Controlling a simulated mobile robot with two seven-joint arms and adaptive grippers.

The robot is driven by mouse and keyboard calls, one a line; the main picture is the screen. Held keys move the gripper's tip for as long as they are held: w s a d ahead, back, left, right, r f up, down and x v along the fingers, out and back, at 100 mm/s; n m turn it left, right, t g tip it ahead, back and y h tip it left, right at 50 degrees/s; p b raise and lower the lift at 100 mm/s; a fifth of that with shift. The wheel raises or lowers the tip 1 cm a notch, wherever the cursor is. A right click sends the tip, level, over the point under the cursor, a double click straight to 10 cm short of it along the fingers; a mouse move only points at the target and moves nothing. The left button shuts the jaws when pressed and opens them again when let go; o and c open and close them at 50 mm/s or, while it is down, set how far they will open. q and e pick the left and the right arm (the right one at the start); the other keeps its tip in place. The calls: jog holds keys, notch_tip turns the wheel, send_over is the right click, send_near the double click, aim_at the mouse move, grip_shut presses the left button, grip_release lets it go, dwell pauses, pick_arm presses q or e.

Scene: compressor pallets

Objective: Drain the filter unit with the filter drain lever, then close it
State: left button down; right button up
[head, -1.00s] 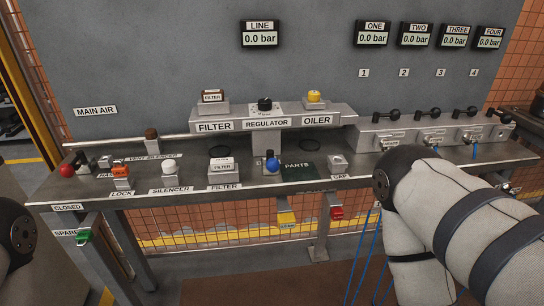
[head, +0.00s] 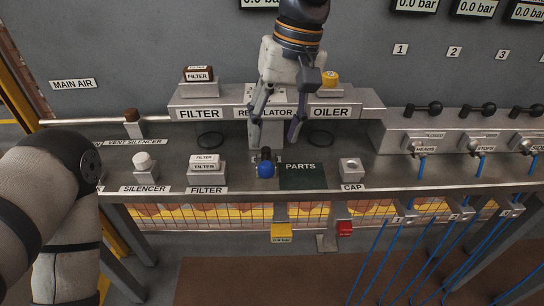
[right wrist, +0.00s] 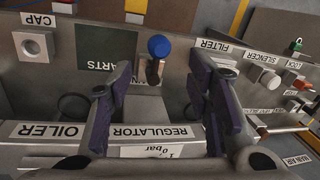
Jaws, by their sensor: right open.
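The filter unit's FILTER label (head: 198,113) is at the left end of a raised grey bracket, with a brown-topped block (head: 199,74) above it. A blue-knobbed lever (head: 265,168) stands on the bench left of the PARTS mat; it also shows in the right wrist view (right wrist: 159,46). I cannot read a label on this lever. My right gripper (head: 273,132) hangs fingers down in front of the regulator, open and empty, behind and above the blue knob. Its spread fingers (right wrist: 160,72) also show in the right wrist view, apart from the knob. My left gripper is out of view.
The bench also holds a white silencer knob (head: 143,162), a FILTER parts block (head: 205,172), the PARTS mat (head: 302,177) and a cap block (head: 351,172). Black-handled valves (head: 424,109) stand at right. A yellow-topped oiler (head: 329,78) is right of my gripper.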

aim_at(268, 163)
jog(key=f, duration=0.2)
jog(key=a+f, duration=0.1)
jog(key=f, duration=0.5)
jog(key=shift+s+a, duration=0.1)
jog(key=shift+a, duration=0.1)
grip_shut()
